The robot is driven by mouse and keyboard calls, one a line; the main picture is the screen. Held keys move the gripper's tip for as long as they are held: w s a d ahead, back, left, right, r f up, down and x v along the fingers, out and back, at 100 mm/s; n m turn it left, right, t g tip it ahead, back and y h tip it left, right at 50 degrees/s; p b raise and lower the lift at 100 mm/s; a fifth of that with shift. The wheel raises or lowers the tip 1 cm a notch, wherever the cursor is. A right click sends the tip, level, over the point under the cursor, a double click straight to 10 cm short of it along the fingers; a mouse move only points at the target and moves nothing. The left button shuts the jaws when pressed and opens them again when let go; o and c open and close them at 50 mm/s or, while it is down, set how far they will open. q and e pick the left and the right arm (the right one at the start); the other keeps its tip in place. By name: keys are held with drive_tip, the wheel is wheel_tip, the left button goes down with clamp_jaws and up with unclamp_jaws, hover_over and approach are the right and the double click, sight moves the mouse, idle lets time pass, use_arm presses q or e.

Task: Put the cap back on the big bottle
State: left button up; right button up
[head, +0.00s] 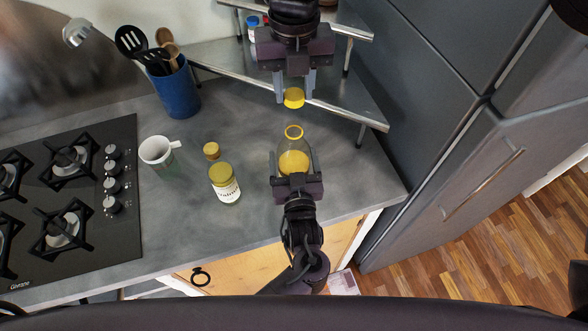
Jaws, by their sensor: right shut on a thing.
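The big bottle (296,143) is clear, has an open yellow-ringed mouth and holds something yellow. It looks upright over the counter; its base is hidden by my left gripper (294,168). The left gripper comes from below in the picture, its fingers on both sides of the bottle and seemingly closed on it. The yellow cap (294,98) is between the fingertips of my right gripper (295,92), which reaches in from the top of the picture and is shut on it. The cap shows above the bottle mouth in the picture, apart from it.
A labelled jar with a yellow-green lid (224,184), a small yellow-topped item (211,151) and a white mug (158,151) stand left of the bottle. Farther left is the gas hob (100,222). A metal shelf (345,112) and a blue utensil pot (178,93) stand behind.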

use_arm(q)
drive_tip(key=c, duration=1.1)
drive_tip(key=shift+c, duration=0.2)
use_arm(e)
hover_over(294, 126)
drive_tip(key=shift+f, duration=2.5)
drive_tip(key=shift+f, duration=0.9)
drive_tip(key=shift+f, duration=0.5)
